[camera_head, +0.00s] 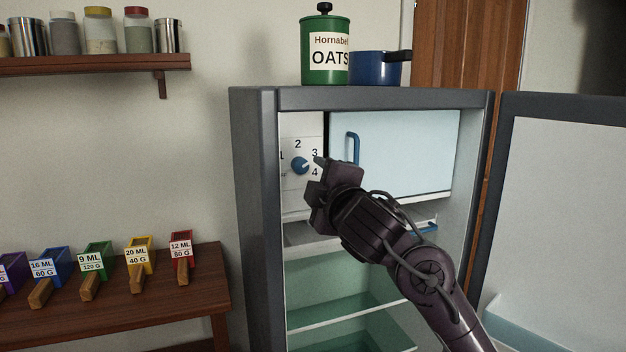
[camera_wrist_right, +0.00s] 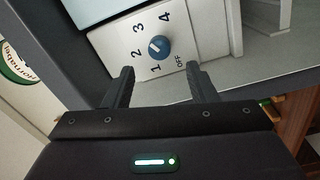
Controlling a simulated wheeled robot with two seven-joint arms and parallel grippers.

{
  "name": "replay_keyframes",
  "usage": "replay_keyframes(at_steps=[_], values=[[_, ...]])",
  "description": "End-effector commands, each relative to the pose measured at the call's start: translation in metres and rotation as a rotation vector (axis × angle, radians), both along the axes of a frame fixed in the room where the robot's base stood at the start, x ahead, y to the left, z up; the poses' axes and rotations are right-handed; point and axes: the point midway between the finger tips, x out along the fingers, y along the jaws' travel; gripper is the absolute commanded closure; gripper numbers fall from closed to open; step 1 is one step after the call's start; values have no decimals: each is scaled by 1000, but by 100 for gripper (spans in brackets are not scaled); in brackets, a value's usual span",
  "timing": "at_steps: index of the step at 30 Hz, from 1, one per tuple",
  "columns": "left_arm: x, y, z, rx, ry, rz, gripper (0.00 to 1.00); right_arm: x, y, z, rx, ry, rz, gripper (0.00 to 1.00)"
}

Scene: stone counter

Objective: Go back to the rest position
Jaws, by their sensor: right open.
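My right gripper (camera_head: 314,178) is inside the open fridge, in front of the white dial panel. In the right wrist view its two fingers (camera_wrist_right: 160,88) are apart with nothing between them. The blue dial knob (camera_head: 299,165) is on the panel, with the numbers 1 to 4 and OFF around it. It also shows in the right wrist view (camera_wrist_right: 159,47), just beyond the fingertips and apart from them. Its white mark points near 1 there. My left gripper does not show.
The fridge (camera_head: 256,200) has its door (camera_head: 560,190) swung open at right. A light blue freezer door (camera_head: 400,150) with a blue handle is beside the dial. A green oats canister (camera_head: 322,75) and blue pot (camera_head: 372,70) stand on top. Several labelled scoops lie on the wooden table (camera_head: 205,290).

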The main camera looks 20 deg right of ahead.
Motion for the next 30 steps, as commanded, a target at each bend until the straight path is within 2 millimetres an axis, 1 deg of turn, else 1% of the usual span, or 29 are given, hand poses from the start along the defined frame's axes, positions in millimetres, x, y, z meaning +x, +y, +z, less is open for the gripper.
replay_keyframes(at_steps=[11, 13, 14, 17, 20, 21, 22, 23, 24, 26, 27, 29, 30], values=[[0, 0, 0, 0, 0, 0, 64, 0, 0, 0, 0, 1, 0, 48], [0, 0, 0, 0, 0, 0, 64, 0, 1, -5, 8, 10, 1, 48], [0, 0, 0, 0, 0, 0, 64, 0, 2, -11, 16, 21, 0, 48], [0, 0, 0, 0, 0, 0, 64, -4, 6, -48, 76, 91, -2, 48], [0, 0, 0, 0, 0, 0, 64, -15, 11, -110, 185, 215, -20, 48], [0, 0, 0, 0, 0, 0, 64, -23, 13, -138, 239, 274, -34, 48], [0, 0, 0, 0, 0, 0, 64, -30, 14, -158, 280, 319, -47, 48], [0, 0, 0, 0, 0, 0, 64, -38, 15, -179, 322, 364, -63, 48], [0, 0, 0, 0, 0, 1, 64, -50, 16, -205, 378, 425, -86, 48], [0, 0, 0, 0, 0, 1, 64, -70, 17, -243, 458, 515, -127, 48], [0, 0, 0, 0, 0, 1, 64, -86, 17, -267, 510, 576, -159, 48], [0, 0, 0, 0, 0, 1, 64, -111, 17, -301, 590, 665, -213, 48], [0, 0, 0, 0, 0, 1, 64, -128, 17, -321, 638, 723, -251, 48]])
